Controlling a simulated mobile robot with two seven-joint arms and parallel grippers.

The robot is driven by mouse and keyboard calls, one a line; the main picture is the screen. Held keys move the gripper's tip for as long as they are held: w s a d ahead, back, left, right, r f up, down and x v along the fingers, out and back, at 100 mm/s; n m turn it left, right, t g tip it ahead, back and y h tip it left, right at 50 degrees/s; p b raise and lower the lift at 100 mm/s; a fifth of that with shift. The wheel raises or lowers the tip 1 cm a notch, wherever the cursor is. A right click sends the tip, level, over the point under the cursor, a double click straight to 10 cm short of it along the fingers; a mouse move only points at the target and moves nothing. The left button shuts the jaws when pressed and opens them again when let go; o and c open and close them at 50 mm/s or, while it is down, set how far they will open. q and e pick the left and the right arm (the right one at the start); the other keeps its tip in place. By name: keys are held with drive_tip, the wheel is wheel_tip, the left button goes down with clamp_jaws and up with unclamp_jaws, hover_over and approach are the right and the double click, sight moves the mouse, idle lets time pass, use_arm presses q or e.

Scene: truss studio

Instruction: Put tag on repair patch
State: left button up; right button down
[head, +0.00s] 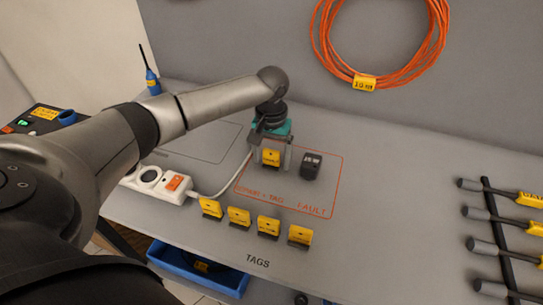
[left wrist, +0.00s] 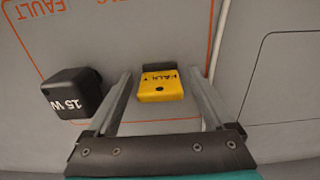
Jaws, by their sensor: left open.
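The repair patch is an orange outline (head: 341,182) on the grey bench, lettered "REPAIR + TAG" and "FAULT". A yellow tag with a dark base (head: 271,157) stands inside the outline. It also shows in the left wrist view (left wrist: 161,88), lying between the two fingers with a gap on each side. My left gripper (head: 272,163) is open around this tag, over the patch. A black "15 W" block (head: 311,166) sits on the patch to the right of the gripper and shows at left in the left wrist view (left wrist: 73,93). My right gripper is not in view.
Several yellow tags, one of them here (head: 239,216), stand in a row along the front above the "TAGS" lettering. A white power strip (head: 160,184) with a cable lies to the left. Tools on a black rack (head: 496,235) are at right. An orange cable coil (head: 325,55) hangs behind.

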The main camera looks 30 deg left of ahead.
sight(271, 151)
use_arm(q)
drive_tip(key=shift+r, duration=0.2)
wheel_tip(271, 151, up, 12)
drive_tip(key=p, duration=0.2)
drive_tip(key=shift+p, duration=0.3)
